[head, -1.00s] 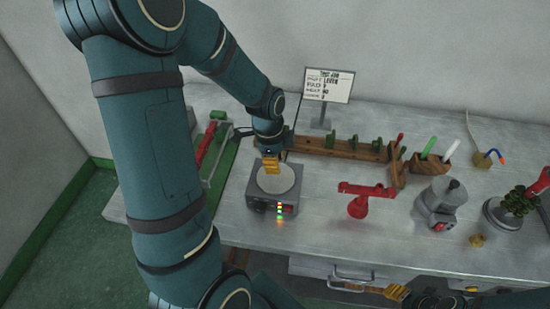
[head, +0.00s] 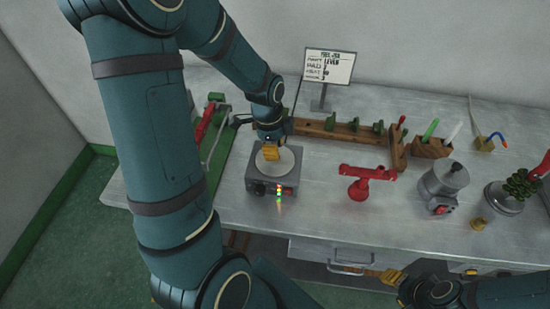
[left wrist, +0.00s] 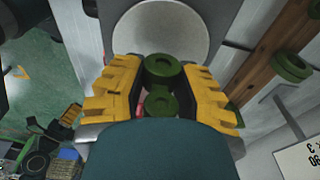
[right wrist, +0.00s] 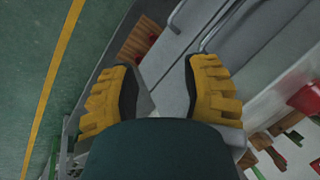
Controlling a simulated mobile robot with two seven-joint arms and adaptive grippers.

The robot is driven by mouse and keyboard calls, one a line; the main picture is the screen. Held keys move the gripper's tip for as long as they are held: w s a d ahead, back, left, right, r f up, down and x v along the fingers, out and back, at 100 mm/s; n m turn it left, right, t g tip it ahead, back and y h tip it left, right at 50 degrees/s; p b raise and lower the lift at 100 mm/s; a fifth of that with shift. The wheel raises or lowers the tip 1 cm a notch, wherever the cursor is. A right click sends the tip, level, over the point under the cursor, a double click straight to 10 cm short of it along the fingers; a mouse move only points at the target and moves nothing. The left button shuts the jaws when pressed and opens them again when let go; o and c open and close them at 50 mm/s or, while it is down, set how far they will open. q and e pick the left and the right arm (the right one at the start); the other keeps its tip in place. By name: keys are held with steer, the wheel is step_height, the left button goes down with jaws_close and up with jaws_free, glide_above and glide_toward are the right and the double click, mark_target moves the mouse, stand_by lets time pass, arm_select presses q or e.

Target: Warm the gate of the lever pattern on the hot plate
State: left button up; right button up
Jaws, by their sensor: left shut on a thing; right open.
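The hot plate (head: 273,188) is a grey box with a pale round top and lit indicators, on the bench in the head view. My left gripper (head: 271,152) is over the far part of its round top. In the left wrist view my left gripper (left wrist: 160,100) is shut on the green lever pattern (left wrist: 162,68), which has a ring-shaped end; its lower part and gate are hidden. The round plate top (left wrist: 160,38) is just beyond the fingers. I cannot tell whether the pattern touches the plate. My right gripper (head: 388,280) is open and empty by the bench's front edge; its fingers show in the right wrist view (right wrist: 160,90).
A wooden rack (head: 345,132) with several green patterns runs behind the hot plate. A red stand (head: 362,182) is to its right, then a grey pot (head: 443,183) and a green tree on a round base (head: 503,197). A green-based fixture (head: 212,135) is left. A sign (head: 328,66) stands behind.

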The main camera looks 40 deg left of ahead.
arm_select(q)
steer(key=shift+f+b, duration=0.5)
steer(key=shift+f, duration=0.15)
stand_by(2.3)
stand_by(1.6)
step_height(320, 180, up, 6)
steer(key=p, duration=0.4)
steer(key=shift+p, duration=0.4)
steer(key=shift+s, duration=0.1)
stand_by(1.1)
